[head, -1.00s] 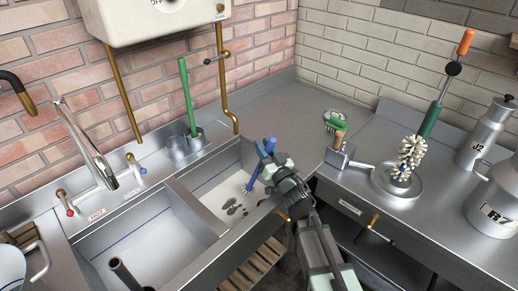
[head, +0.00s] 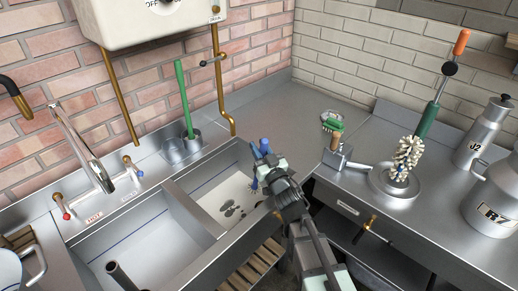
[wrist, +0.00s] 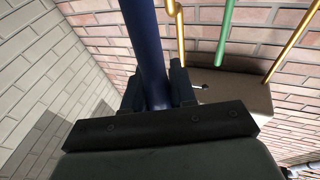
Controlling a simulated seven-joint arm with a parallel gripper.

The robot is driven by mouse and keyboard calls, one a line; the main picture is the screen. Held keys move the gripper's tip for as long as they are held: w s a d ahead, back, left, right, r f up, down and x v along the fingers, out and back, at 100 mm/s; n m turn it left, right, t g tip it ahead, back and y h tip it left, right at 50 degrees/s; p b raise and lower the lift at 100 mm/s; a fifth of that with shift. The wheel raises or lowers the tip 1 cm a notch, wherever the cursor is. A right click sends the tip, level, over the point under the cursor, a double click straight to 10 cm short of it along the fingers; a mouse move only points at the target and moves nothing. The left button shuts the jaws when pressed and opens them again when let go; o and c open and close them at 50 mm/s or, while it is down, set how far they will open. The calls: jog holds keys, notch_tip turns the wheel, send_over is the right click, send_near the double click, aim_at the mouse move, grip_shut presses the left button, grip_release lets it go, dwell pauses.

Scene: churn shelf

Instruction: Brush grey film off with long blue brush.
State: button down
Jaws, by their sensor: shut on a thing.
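My gripper (head: 267,163) is shut on the blue brush (head: 254,184) over the right-hand sink basin. In the wrist view the thick dark blue handle (wrist: 146,40) stands between the two fingers. The brush's lower end hangs in the basin near its right wall; the gripper hides part of the handle. The grey film (head: 231,209) shows as several dark grey patches on the pale basin floor, left of and nearer than the brush end. I cannot tell whether the bristles touch the floor; they look apart from the patches.
A divider (head: 193,207) separates the left-hand basin (head: 140,240). A green-handled brush (head: 183,95) stands in a holder behind the sink. A bristle brush (head: 408,152) stands upright on the right counter, near metal churns (head: 482,135). A metal box (head: 338,158) sits by the counter corner.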

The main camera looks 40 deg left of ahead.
jog(key=shift+t, duration=0.4)
jog(key=s+d, duration=0.1)
jog(key=s+d+r, duration=0.1)
jog(key=d, duration=0.1)
jog(key=s+d, duration=0.1)
jog(key=shift+s+d+r, duration=0.1)
jog(key=shift+d+r, duration=0.1)
jog(key=shift+r, duration=0.2)
jog(key=shift+s+a, duration=2.4)
jog(key=shift+a, duration=2.25)
jog(key=shift+s+a, duration=1.75)
jog(key=shift+s, duration=3.8)
jog(key=w+d, duration=0.1)
jog(key=d, duration=0.1)
jog(key=w+d, duration=0.2)
jog(key=shift+w+d, duration=0.3)
jog(key=shift+d, duration=0.05)
